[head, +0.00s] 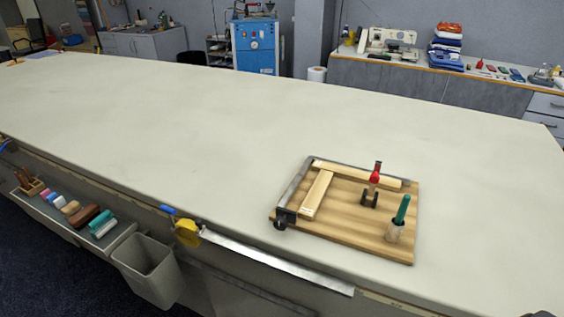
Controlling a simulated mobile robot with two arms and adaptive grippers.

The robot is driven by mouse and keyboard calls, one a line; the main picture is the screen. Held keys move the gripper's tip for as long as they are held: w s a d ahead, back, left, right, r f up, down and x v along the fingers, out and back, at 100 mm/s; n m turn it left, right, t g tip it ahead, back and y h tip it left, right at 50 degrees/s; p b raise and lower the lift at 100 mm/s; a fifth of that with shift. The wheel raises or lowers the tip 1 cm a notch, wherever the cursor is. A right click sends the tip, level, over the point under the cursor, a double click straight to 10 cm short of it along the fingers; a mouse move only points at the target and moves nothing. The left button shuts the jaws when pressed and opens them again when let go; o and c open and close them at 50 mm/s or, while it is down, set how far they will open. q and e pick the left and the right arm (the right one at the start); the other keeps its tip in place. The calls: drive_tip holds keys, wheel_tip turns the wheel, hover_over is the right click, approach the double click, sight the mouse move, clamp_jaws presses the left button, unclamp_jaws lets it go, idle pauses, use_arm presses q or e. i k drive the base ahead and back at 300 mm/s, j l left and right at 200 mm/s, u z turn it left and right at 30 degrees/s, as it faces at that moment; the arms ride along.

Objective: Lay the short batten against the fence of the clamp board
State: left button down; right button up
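The wooden clamp board (350,228) lies on the table near its front edge, right of centre. A grey metal fence (296,184) runs along its left side, and a grey edge also shows along its back. A long pale batten lies along the back (345,173). The short batten (317,195) lies flat on the board, roughly parallel to the left fence, with a narrow strip of board seeming to show between them. Its far end is close to the long batten; I cannot tell whether they touch. A red-topped clamp (375,178) stands at the long batten. Neither gripper is in view.
The cloth table (200,130) is otherwise clear. Along its front hang a tray of blocks (50,211), a grey bin (150,268), a yellow tool (187,233) and a metal straightedge (280,262).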

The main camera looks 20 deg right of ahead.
sight(308, 209)
drive_tip(key=i+j+z, duration=0.2)
drive_tip(key=z, duration=0.2)
drive_tip(key=i+j+z, duration=0.25)
drive_tip(key=z, duration=0.15)
drive_tip(key=i+j+z, duration=0.2)
drive_tip(key=j+z, duration=0.15)
